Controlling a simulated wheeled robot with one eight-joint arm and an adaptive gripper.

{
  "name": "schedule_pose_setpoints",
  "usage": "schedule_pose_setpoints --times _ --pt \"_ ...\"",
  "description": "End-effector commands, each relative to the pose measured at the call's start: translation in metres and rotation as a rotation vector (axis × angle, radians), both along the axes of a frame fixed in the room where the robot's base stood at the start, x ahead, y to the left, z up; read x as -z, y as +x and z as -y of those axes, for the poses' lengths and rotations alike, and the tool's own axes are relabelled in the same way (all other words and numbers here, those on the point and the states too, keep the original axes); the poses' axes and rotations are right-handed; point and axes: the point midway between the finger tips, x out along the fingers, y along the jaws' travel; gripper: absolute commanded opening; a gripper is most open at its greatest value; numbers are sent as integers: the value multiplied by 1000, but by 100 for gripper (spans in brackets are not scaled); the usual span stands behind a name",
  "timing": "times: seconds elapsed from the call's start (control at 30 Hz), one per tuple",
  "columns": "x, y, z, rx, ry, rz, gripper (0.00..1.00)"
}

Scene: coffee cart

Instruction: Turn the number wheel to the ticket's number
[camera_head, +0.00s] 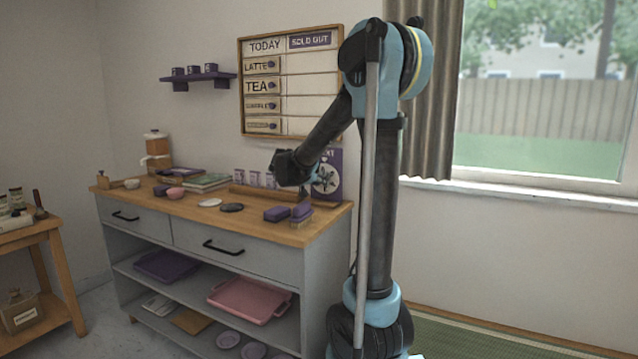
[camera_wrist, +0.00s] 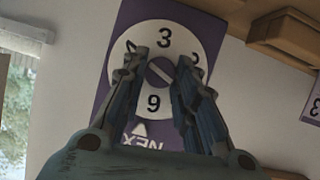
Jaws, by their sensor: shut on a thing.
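The number wheel (camera_wrist: 139,36) is a white disc on a purple sign (camera_wrist: 116,47) in the wrist view. A "3" is at its top, a 6 or 9 at its bottom; the side figures are partly hidden by my fingers. "NEX" lettering shows upside down below it. My gripper (camera_wrist: 164,65) is shut on the wheel's round central knob (camera_wrist: 160,74), a finger on each side. A purple-edged card (camera_wrist: 313,108) with what looks like a "3" is cut off at the right edge. In the head view the purple sign (camera_head: 335,160) stands at the counter's back right, partly behind my arm.
Several small cards (camera_head: 254,179) stand along a wooden rail at the back of the counter (camera_head: 150,201). Purple blocks (camera_head: 278,213) and a brush lie near its front right. A menu board (camera_head: 308,88) hangs above. A window (camera_head: 545,90) is at right.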

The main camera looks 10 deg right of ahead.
Motion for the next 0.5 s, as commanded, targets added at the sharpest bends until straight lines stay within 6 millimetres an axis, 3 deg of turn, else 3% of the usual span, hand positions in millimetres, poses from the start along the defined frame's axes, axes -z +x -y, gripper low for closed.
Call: schedule_pose_setpoints --times 0.5 --pt "1 -1 0 -2 123 87 3"
